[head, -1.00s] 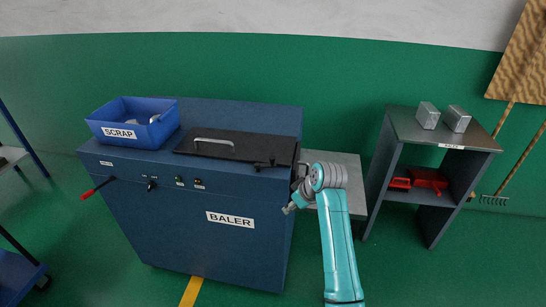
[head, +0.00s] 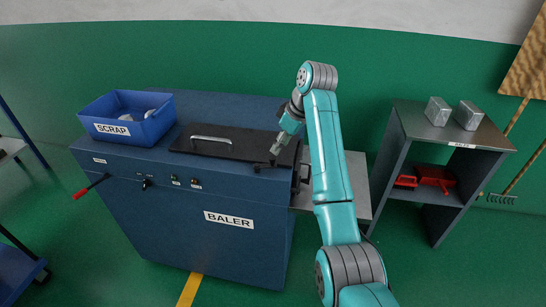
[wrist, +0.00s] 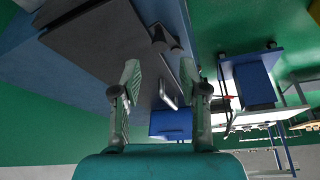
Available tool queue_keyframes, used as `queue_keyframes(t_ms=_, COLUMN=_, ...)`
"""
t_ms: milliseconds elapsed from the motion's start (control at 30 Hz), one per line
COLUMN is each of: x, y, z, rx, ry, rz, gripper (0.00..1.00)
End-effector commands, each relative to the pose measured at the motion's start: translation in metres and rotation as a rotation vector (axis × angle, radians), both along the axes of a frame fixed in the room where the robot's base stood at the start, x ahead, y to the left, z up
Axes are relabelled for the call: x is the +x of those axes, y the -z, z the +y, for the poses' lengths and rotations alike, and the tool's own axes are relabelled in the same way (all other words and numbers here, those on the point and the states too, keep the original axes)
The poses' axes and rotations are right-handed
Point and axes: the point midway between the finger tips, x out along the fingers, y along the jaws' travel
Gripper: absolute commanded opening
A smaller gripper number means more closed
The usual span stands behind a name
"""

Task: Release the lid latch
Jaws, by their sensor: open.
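The baler's black lid (head: 225,143) lies flat and closed on top of the blue baler (head: 180,215), with a pale bar handle (head: 211,139) on it. The small dark latch (head: 263,167) sits at the lid's front right corner. It appears in the wrist view as a dark knob-like piece (wrist: 163,39) just beyond my fingertips. My gripper (head: 276,149) is open and empty above the lid's right end, close to the latch. Its two fingers stand apart in the wrist view (wrist: 160,76). I cannot tell whether a finger touches the latch; the arm partly hides that side.
A blue scrap bin (head: 127,116) stands on the baler's left end. A red-handled lever (head: 90,187) sticks out at the left front. To the right, a grey shelf unit (head: 450,133) holds two metal blocks and red items. A pale side table (head: 357,180) stands beside the baler.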

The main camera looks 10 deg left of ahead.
Motion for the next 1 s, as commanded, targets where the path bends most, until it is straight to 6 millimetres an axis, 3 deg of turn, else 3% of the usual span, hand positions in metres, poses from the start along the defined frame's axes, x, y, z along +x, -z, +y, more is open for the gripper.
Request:
queue_keyframes(t_ms=200, x=0.005, y=0.038, z=0.014, rx=0.000, ry=0.000, rz=0.002, gripper=0.43)
queue_keyframes(t_ms=400, x=0.009, y=0.062, z=0.024, rx=-0.001, ry=0.000, rz=0.000, gripper=0.43)
queue_keyframes(t_ms=867, x=0.011, y=0.072, z=0.028, rx=0.000, ry=0.001, rz=-0.002, gripper=0.43)
queue_keyframes(t_ms=1000, x=0.011, y=0.072, z=0.028, rx=0.001, ry=0.000, rz=-0.001, gripper=0.11)
